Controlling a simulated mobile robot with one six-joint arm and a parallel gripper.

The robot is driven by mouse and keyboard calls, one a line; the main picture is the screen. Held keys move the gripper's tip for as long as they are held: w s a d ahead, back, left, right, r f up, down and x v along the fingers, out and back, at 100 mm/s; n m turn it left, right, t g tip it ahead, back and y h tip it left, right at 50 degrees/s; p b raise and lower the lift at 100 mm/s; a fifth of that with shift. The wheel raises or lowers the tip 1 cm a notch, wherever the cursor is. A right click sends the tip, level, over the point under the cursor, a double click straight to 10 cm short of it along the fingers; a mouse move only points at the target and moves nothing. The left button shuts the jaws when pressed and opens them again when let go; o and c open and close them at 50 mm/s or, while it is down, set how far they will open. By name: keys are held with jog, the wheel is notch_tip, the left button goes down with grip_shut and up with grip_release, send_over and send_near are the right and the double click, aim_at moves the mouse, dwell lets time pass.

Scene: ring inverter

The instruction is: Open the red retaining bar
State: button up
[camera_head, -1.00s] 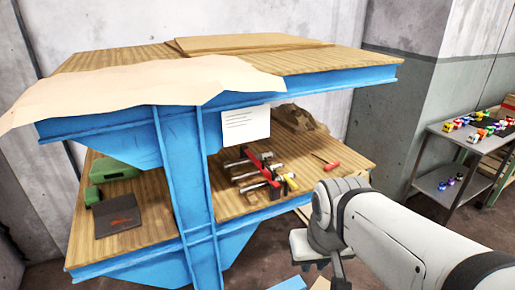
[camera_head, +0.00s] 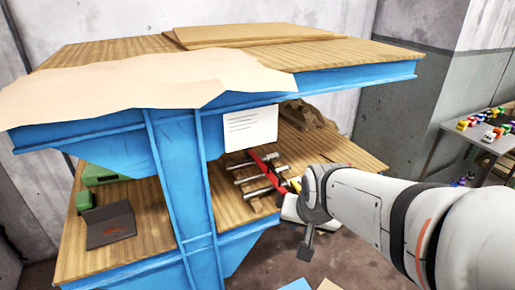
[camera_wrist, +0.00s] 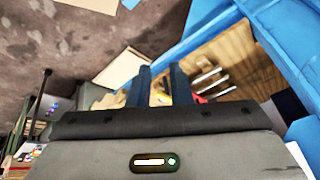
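The red retaining bar (camera_head: 263,164) lies across several metal rods (camera_head: 264,183) on the lower wooden shelf, under the blue upper beam. A white sheet hangs just above its far end, and my arm hides the area at its near right. In the wrist view the metal rods (camera_wrist: 210,80) show beyond my right finger, with a little red beside them. My gripper (camera_wrist: 160,72) has its two dark fingers apart with nothing held between them. It is in front of the shelf's right part, apart from the bar. In the head view my wrist largely hides the gripper.
The blue post (camera_head: 182,190) and blue upper beam (camera_head: 330,80) frame the shelf opening. A green case (camera_head: 104,174) and a dark folder (camera_head: 111,224) lie left of the post. A side table with toy cars (camera_head: 485,125) stands at right.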

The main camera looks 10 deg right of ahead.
jog(key=w+f+m+t, duration=0.4)
jog(key=w+m, duration=0.4)
jog(key=w, duration=0.5)
jog(key=m+t+b, duration=0.2)
jog(key=m+t, duration=0.4)
jog(key=m, duration=0.5)
send_near(273, 171)
jog(key=shift+w+d+f, duration=0.25)
jog(key=shift+w+f, duration=0.35)
jog(key=shift+w, duration=0.05)
jog(key=shift+m+t, duration=0.3)
jog(key=shift+m, duration=0.4)
jog(key=shift+p+x, duration=0.9)
jog(key=shift+x, duration=3.35)
jog(key=shift+a, duration=0.1)
jog(key=shift+c, duration=0.2)
grip_shut()
jog(key=shift+a+r, duration=0.1)
